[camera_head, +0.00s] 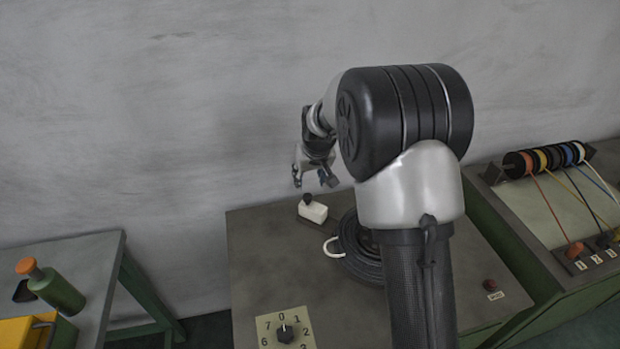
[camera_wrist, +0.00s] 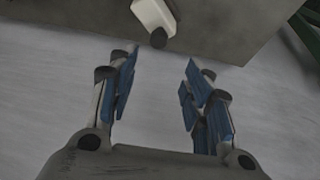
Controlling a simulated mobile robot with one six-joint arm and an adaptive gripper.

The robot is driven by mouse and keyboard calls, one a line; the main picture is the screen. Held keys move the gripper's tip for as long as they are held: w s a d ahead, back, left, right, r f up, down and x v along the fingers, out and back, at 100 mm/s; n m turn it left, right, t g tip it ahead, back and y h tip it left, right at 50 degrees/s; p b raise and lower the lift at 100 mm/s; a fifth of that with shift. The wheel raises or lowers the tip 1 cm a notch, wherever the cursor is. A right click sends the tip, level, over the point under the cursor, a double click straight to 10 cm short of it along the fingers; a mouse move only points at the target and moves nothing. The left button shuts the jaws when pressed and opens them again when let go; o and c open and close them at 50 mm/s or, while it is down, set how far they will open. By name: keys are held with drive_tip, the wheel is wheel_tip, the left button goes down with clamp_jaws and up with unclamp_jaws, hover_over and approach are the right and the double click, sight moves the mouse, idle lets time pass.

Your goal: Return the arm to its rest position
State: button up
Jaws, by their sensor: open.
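My gripper (camera_head: 313,181) hangs at the end of my arm, above the back edge of the grey-brown machine table. In the wrist view my gripper (camera_wrist: 160,92) is open, with blue pads on both fingers and nothing between them. A small white block with a black knob (camera_head: 313,210) sits on the table just below the gripper. The block (camera_wrist: 155,16) also shows in the wrist view, beyond the fingertips and apart from them. My arm's links hide part of the table's middle and right.
The machine table (camera_head: 255,260) bears a black coil (camera_head: 355,262), a numbered dial (camera_head: 284,333) and a red button (camera_head: 490,285). A side table (camera_head: 95,262) with a green bottle (camera_head: 55,290) stands left. A rack of coloured spools (camera_head: 547,159) stands right. A grey wall closes the back.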

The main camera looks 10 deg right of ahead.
drive_tip(key=shift+r, duration=0.1)
drive_tip(key=s+a+r, duration=0.2)
drive_tip(key=s+r, duration=1.3)
drive_tip(key=s, duration=0.4)
drive_tip(key=s+f+b, duration=0.1)
drive_tip(key=s, duration=1.9)
drive_tip(key=shift+s+a, duration=0.25)
drive_tip(key=shift+s, duration=0.15)
drive_tip(key=shift+d+f, duration=0.1)
